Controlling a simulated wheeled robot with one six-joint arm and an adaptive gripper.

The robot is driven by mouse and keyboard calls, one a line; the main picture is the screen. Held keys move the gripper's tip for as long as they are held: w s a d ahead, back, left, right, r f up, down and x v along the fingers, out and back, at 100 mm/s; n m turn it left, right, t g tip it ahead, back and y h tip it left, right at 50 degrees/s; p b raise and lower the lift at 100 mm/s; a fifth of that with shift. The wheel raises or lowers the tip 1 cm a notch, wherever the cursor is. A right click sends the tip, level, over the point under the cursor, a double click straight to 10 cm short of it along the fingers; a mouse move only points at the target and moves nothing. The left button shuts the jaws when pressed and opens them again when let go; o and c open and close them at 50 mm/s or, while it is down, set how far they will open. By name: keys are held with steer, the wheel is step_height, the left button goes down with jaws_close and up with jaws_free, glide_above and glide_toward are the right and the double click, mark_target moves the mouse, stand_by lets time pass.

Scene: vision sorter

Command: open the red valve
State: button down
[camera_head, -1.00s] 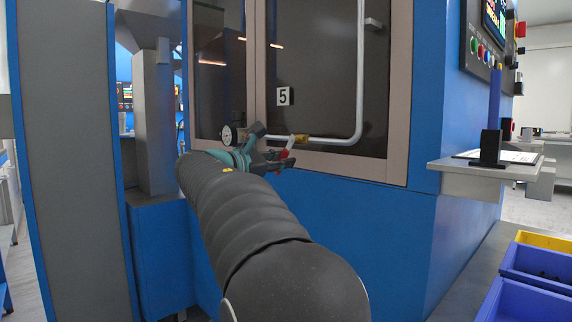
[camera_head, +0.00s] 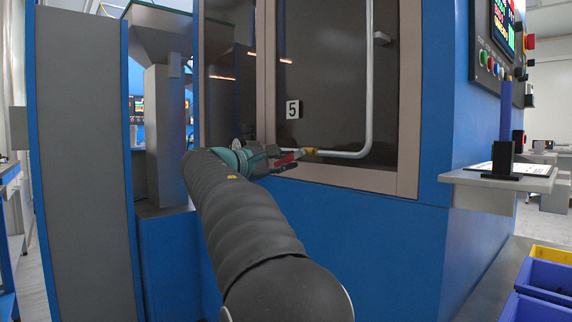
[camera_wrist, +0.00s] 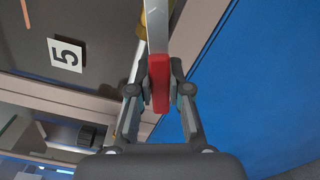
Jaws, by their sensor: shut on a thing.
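The red valve handle (camera_head: 287,159) sits at the lower left end of a pale pipe (camera_head: 368,80) on the front of the blue machine. My gripper (camera_head: 281,157) is at the handle, at the end of my dark arm. In the wrist view the red handle (camera_wrist: 159,84) stands between the two fingertips of my gripper (camera_wrist: 159,88), which are shut on it. A brass fitting (camera_wrist: 154,18) shows above the handle, partly hidden by its pale metal part. A gauge (camera_head: 237,144) is mostly hidden behind my gripper.
A label "5" (camera_head: 293,109) is on the dark window above the valve. A grey shelf (camera_head: 500,178) with a black holder juts out at the right. Blue bins (camera_head: 553,275) stand at the lower right. A grey panel (camera_head: 85,170) stands at the left.

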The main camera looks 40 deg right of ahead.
stand_by(0.4)
steer(key=c, duration=1.1)
jaws_free()
